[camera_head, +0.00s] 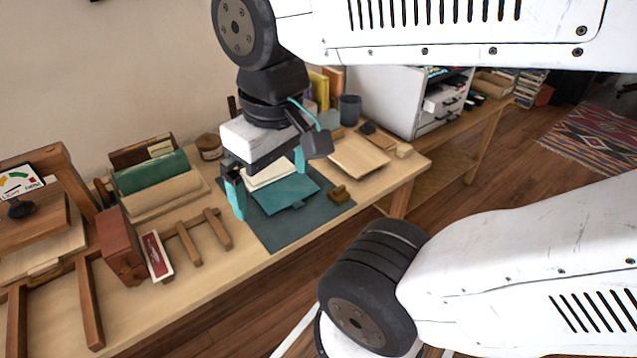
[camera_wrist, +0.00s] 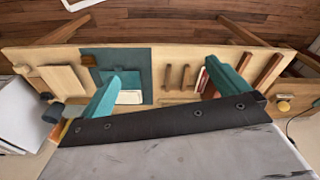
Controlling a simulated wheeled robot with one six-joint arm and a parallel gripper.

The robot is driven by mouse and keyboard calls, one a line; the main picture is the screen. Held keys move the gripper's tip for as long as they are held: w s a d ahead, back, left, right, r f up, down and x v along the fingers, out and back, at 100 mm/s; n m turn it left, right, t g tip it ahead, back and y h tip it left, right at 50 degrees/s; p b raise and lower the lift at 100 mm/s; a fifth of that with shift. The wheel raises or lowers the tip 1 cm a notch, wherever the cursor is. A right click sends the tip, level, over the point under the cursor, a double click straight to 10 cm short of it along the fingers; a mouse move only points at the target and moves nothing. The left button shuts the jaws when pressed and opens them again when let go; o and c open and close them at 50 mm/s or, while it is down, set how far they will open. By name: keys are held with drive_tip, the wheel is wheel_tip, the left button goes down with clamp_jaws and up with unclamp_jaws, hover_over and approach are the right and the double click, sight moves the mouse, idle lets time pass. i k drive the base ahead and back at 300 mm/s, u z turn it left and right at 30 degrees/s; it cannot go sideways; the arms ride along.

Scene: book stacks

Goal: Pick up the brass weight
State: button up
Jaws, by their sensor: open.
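The brass weight (camera_head: 339,192) is a small brownish-gold block at the right end of a dark mat (camera_head: 274,232). A small brown block in the wrist view (camera_wrist: 88,60), at the mat's upper left corner, looks like the same weight. My gripper (camera_head: 270,184) is open, with two teal fingers spread above the mat and nothing between them. It hangs over a flat teal book (camera_head: 285,195), to the left of the weight and apart from it. In the wrist view, the weight lies outside the left finger of my gripper (camera_wrist: 165,85).
A wooden board (camera_head: 359,156) and a dark cup (camera_head: 350,109) stand right of the mat. Left are wooden slats (camera_head: 188,244), a red box (camera_head: 122,247) and a book cradle (camera_head: 155,195). A white cabinet (camera_head: 380,98) stands at the back right.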

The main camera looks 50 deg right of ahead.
sight(338, 196)
drive_tip(key=u, duration=1)
drive_tip(key=k, duration=1)
drive_tip(key=z, duration=2)
